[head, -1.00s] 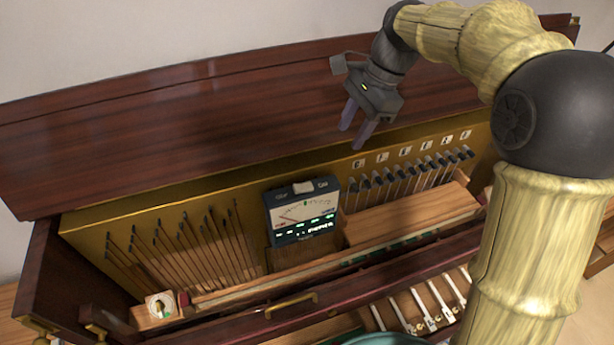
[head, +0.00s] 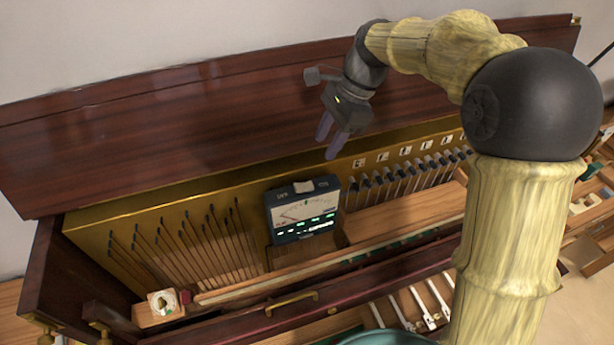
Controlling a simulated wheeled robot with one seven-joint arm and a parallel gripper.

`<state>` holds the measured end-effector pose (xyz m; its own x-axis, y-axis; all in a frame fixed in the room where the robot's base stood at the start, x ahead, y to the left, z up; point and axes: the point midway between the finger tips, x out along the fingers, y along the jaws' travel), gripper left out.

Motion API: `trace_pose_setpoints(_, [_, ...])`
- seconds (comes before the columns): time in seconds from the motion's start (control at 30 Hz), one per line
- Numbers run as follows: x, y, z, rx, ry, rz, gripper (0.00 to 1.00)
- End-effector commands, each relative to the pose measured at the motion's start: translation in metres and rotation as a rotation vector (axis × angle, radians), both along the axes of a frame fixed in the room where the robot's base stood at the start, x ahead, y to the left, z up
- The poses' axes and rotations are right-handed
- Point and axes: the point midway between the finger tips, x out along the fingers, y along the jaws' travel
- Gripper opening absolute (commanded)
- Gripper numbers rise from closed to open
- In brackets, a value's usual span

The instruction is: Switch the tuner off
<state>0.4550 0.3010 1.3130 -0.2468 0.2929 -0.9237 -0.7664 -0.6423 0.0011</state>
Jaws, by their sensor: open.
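The tuner (head: 303,209) is a dark box with a pale dial and lit green segments on its face. It sits inside the open piano case near the middle. A light-coloured rocker or button (head: 303,187) is on its top edge. My gripper (head: 331,143) is open and empty, with its fingers pointing down. In the picture it is above and slightly right of the tuner, apart from it, in front of the dark lid.
Slanted strings or rods (head: 190,245) stand left of the tuner, and several dark-topped hammers (head: 400,182) stand right. A white round knob on a wooden block (head: 162,304) is at the lower left. The raised lid (head: 150,140) is behind. A brass handle (head: 292,303) is on the front rail.

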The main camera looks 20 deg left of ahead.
Motion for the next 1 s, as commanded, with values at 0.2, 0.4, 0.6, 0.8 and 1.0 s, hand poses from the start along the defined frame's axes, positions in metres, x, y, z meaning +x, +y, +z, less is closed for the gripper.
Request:
trace_pose_setpoints(0.2, [-0.011, 0.012, -0.035, -0.002, 0.004, 0.004, 0.42])
trace_pose_setpoints(0.4, [-0.02, 0.023, -0.067, -0.002, 0.004, 0.004, 0.42])
trace_pose_setpoints(0.6, [-0.027, 0.032, -0.097, -0.001, 0.003, 0.003, 0.42])
trace_pose_setpoints(0.8, [-0.03, 0.036, -0.11, 0.0, 0.0, 0.002, 0.42])
trace_pose_setpoints(1.0, [-0.03, 0.036, -0.111, 0.001, -0.001, 0.003, 0.42])
